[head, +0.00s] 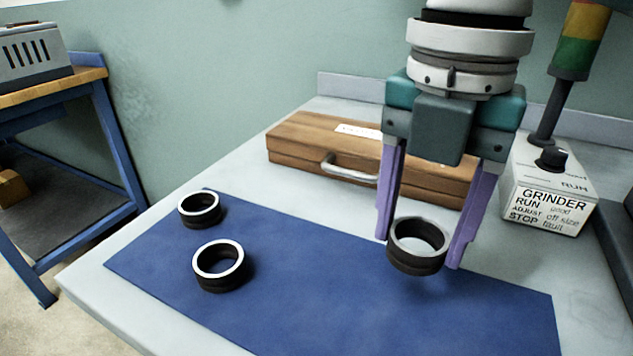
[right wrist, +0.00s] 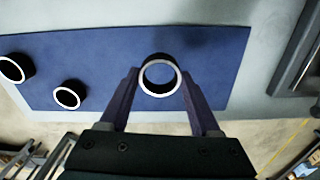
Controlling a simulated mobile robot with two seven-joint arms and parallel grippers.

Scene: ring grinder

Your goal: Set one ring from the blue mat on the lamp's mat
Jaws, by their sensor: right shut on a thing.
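My right gripper (head: 418,248) is shut on a dark ring (head: 417,259) with a bright rim and holds it over the right part of the blue mat (head: 300,290). The held ring also shows between the fingers in the right wrist view (right wrist: 159,84). It appears a little above the mat, with a shadow under it. Two other rings lie on the mat's left part: a nearer ring (head: 219,277) and a farther ring (head: 200,217). The lamp's mat is not in view. A lamp post (head: 568,75) with green and yellow bands stands on the grinder box (head: 548,190). My left gripper is not in view.
A wooden case (head: 300,147) with a metal handle lies behind the blue mat, close behind the gripper. A dark metal object (right wrist: 300,60) is at the right. A blue-framed bench (head: 110,110) stands at the left, apart from the table.

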